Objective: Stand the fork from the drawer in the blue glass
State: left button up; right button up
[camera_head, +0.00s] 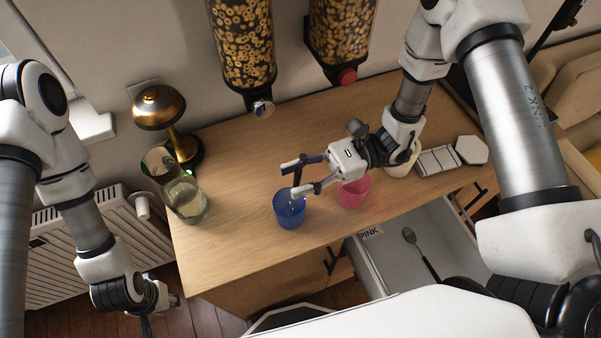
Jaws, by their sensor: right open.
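The blue glass (289,217) stands upright near the front edge of the wooden counter. A thin dark-handled utensil, seemingly the fork (296,176), stands nearly upright with its lower end in the blue glass. The fingers partly cover it, so its tines are not clear. My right gripper (304,174) is open just above the glass, its fingers around or beside the handle. My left gripper (158,308) hangs low at the left, off the counter; its jaw opening is not clear. The open drawer (372,266) holds a dark-handled spoon (410,237).
A pink glass (353,192) stands right of the blue one, under my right wrist. A glass jug (186,199) and brass lamp (160,108) stand at the left. Two cereal dispensers (243,50) hang behind. A grey sectioned tray (438,160) lies at the right. The counter's left middle is clear.

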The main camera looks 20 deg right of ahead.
jog(key=w+d, duration=0.1)
jog(key=d, duration=1.1)
jog(key=shift+w, duration=0.35)
